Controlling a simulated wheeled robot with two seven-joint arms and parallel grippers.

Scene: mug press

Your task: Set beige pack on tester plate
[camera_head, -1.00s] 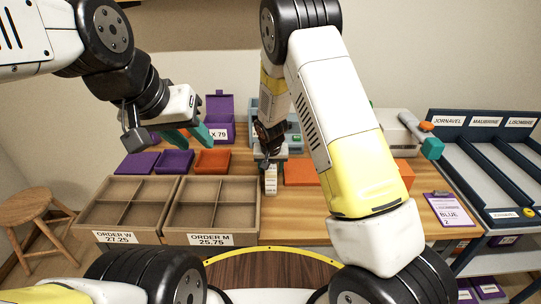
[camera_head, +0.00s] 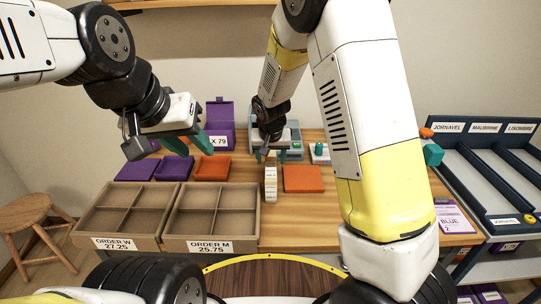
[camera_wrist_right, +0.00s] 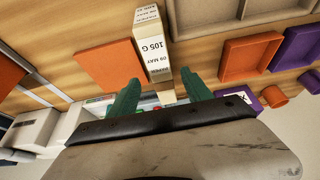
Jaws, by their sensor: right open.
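Two divided cardboard boxes, Order W (camera_head: 118,212) and Order M (camera_head: 208,212), sit left of the pack. An orange mat (camera_head: 303,179) lies to its right. A dark blue sorting rack (camera_head: 485,170) stands right.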

